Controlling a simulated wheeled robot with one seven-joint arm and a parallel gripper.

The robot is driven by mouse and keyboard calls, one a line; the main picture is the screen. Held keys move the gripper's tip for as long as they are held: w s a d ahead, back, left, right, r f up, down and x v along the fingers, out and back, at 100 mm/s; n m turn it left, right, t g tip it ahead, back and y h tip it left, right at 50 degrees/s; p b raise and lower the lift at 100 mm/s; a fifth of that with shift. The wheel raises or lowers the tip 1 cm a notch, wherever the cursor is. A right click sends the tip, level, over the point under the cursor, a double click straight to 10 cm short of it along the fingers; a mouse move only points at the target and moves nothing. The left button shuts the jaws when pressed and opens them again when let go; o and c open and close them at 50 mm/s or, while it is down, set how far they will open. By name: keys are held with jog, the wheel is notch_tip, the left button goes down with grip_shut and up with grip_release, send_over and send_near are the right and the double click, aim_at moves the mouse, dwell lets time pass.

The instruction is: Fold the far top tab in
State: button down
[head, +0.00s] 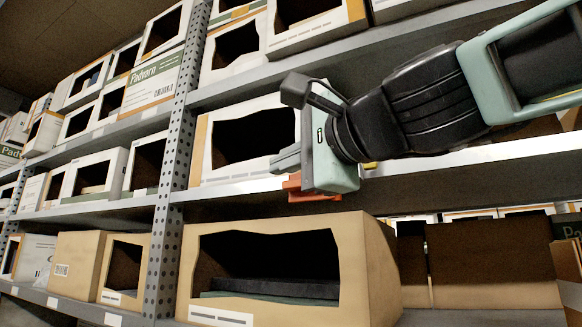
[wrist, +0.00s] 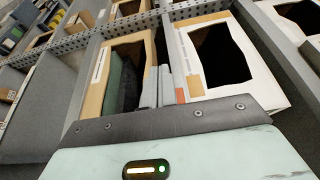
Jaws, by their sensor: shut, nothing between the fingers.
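My gripper (head: 283,160) is shut and empty, in front of the middle shelf edge and above the opening of a large brown box. It shows in the wrist view (wrist: 158,86) with its fingers together. The brown box (head: 375,270) is on the lower shelf, with a ragged front opening and dark flat items (head: 270,292) inside. In the wrist view the brown box (wrist: 95,97) lies left of the fingers. I cannot make out a separate top tab; the box's top is mostly out of sight.
A white box (head: 245,178) with a dark opening stands on the middle shelf behind my gripper. An orange-red piece (head: 310,190) shows just below my gripper. A perforated post (head: 172,170) rises left of it. More open boxes fill the racks. Open space lies before the shelves.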

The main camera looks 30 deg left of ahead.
jog(key=s+d, duration=0.1)
jog(key=s, duration=0.6)
jog(key=shift+p, duration=0.45)
jog(key=shift+d, duration=0.1)
jog(key=w+d+f+n+g+h+b, duration=0.1)
jog(key=d+f+n+g+h+b, duration=0.2)
jog(key=f, duration=1.3)
jog(key=w+d+f+n+h+b, duration=0.25)
jog(key=d+f+h, duration=0.2)
jog(key=f, duration=1.15)
jog(key=s+d+f+n+g+h+b, duration=0.2)
jog(key=s+d+f+n+h, duration=0.1)
jog(key=d+f, duration=0.9)
jog(key=s+d+f+n+g+h+b, duration=0.2)
jog(key=s+d+f+n+h, duration=0.2)
jog(key=d+f, duration=0.8)
notch_tip(320, 180, down, 4)
jog(key=shift+s+d+r+h, duration=0.2)
jog(key=shift+s+h, duration=0.45)
jog(key=shift+s, duration=0.5)
